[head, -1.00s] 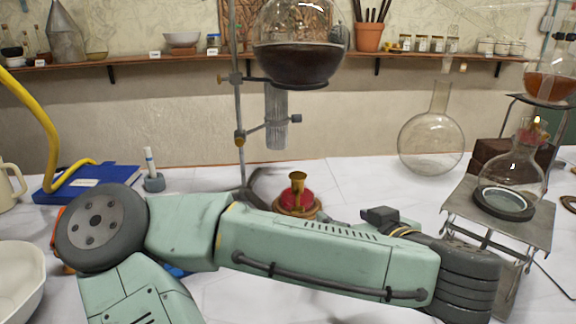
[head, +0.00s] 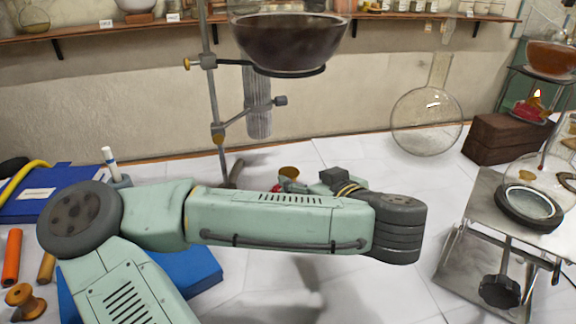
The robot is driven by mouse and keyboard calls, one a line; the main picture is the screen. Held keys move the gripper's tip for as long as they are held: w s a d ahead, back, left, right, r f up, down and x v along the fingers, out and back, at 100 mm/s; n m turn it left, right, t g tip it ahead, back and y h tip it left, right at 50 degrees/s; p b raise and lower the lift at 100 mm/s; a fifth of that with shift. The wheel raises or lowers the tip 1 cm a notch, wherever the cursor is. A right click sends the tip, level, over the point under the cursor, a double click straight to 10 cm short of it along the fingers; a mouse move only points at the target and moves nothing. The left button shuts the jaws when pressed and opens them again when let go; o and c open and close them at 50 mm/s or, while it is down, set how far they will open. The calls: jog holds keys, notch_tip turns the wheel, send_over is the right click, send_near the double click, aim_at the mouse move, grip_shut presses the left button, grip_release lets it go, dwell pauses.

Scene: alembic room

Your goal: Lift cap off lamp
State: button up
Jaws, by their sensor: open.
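The brass cap (head: 289,173) of the lamp shows just above my forearm in the head view, with a small piece of the red lamp body (head: 275,188) below it. The rest of the lamp is hidden behind my arm. My arm lies across the middle, its wrist at the right. A small part of my gripper (head: 295,186) shows beside the lamp, just below the cap; most of it is hidden behind the forearm. It is open, and I cannot tell whether it touches the lamp or the cap.
A lab jack (head: 485,235) stands right, and a round flask (head: 427,122) behind.

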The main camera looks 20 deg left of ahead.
aim_at(289, 173)
jog(key=x, duration=0.2)
jog(key=shift+w+a+f, duration=0.15)
jog(key=shift+a, duration=0.05)
jog(key=shift+r+p+x, duration=0.2)
jog(key=shift+p+x, duration=0.7)
jog(key=shift+x, duration=1.75)
jog(key=shift+a, duration=0.1)
jog(key=shift+c, duration=0.5)
jog(key=c, duration=1.1)
jog(key=shift+w+r, duration=0.1)
jog(key=shift+c, duration=0.2)
